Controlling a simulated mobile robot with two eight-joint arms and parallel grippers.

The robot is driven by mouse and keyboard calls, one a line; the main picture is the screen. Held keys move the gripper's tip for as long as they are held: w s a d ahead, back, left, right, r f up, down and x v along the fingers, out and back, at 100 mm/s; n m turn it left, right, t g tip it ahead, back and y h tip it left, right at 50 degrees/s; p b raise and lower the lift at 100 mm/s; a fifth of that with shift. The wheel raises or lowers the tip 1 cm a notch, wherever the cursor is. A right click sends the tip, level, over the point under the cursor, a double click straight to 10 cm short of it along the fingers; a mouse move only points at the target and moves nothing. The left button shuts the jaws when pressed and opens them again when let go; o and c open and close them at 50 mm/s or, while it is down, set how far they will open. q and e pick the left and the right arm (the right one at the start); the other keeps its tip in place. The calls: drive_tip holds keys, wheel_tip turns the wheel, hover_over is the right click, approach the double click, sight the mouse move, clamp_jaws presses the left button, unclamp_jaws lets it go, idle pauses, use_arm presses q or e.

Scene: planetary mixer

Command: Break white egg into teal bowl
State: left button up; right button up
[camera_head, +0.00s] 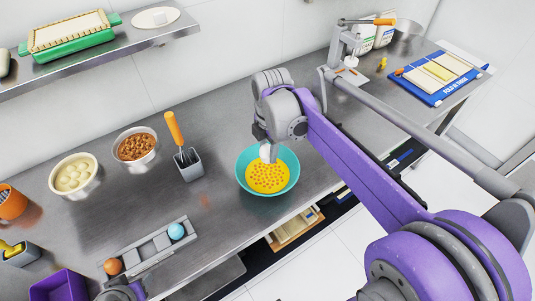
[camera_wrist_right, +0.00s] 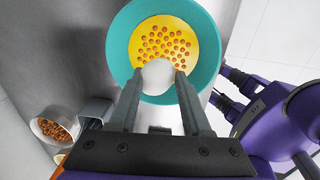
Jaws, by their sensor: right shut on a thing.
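The teal bowl (camera_head: 288,187) stands on the steel counter and holds a yellow layer dotted with small orange spots; it also fills the top of the right wrist view (camera_wrist_right: 208,62). My right gripper (camera_head: 266,146) is shut on the white egg (camera_wrist_right: 158,75), with a fingertip on each side of it. The egg is above the bowl, over the edge of the yellow layer. In the head view the egg (camera_head: 265,154) is partly hidden by the gripper. My left gripper (camera_wrist_right: 224,90) is open and empty in the right wrist view, apart from the bowl.
A grey holder (camera_head: 153,250) with a blue egg (camera_head: 176,231) and an orange egg (camera_head: 113,267) lies left of the bowl. A grey cup (camera_head: 190,168) with an orange-handled tool stands behind-left, beside a bowl of brown pieces (camera_head: 136,147). The counter's front edge is close.

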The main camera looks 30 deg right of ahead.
sight(268, 148)
drive_tip(key=o, duration=0.4)
drive_tip(key=shift+c, duration=0.8)
drive_tip(key=shift+r+p, duration=1.1)
drive_tip(key=shift+r, duration=1)
use_arm(q)
drive_tip(key=r, duration=0.1)
drive_tip(key=w+r, duration=0.1)
drive_tip(key=r, duration=0.1)
drive_tip(key=shift+w+r, duration=0.1)
drive_tip(key=shift+w, duration=0.1)
use_arm(e)
drive_tip(key=shift+f, duration=0.1)
